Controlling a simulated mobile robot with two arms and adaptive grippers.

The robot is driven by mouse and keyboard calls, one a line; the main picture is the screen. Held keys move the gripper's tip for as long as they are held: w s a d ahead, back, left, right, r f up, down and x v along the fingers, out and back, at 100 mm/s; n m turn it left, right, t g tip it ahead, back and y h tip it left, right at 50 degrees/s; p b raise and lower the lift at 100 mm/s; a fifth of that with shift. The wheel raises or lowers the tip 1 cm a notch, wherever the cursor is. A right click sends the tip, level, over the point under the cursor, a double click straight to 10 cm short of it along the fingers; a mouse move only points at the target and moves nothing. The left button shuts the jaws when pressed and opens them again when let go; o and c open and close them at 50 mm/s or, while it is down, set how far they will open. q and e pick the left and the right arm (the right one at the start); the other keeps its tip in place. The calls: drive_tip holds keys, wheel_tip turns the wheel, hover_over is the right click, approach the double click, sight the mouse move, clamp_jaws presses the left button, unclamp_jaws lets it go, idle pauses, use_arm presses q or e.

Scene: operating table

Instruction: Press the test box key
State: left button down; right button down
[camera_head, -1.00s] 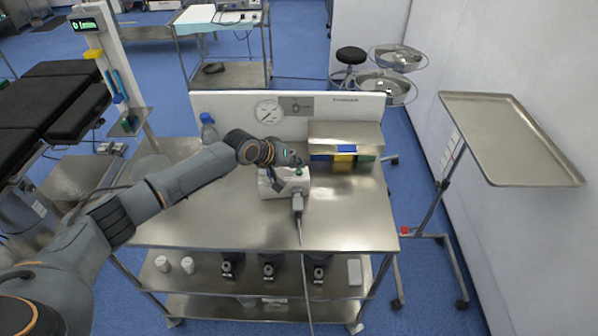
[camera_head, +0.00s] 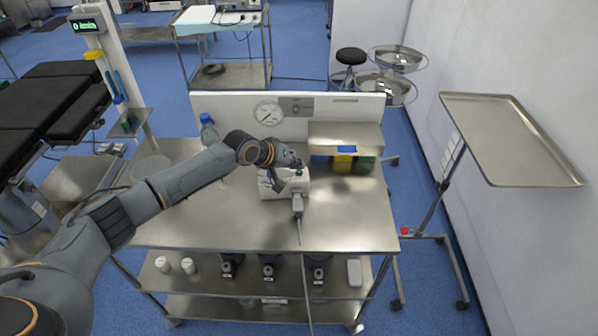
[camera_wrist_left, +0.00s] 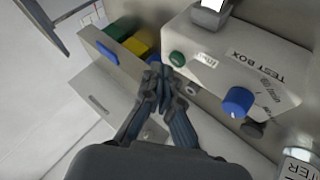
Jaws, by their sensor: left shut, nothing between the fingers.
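The white test box (camera_head: 290,187) stands on the steel table, with a cable plugged into its front. In the left wrist view the test box (camera_wrist_left: 248,68) shows its "TEST BOX" lettering, a round green key (camera_wrist_left: 177,58) beside a small white label, and a blue knob (camera_wrist_left: 238,101). The green key also shows on top in the head view (camera_head: 298,172). My left gripper (camera_wrist_left: 160,82) is shut and empty, its fingertips close beside the green key; I cannot tell whether they touch it. My right gripper is not in view.
A raised shelf (camera_head: 345,136) with yellow, green and blue bins (camera_head: 343,163) stands behind the box. A gauge panel (camera_head: 230,106) lines the table's back. A blue-capped bottle (camera_head: 208,128) stands at the back left. The table's front (camera_head: 250,232) is clear.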

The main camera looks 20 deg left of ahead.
sight(296, 174)
use_arm(q)
drive_tip(key=shift+f, duration=0.1)
drive_tip(key=shift+f, duration=0.5)
idle(0.3)
drive_tip(key=shift+r, duration=0.1)
drive_tip(key=shift+r+p, duration=0.5)
wheel_tip(296, 174, up, 6)
drive_tip(key=p, duration=0.6)
drive_tip(key=shift+r, duration=0.1)
idle(0.3)
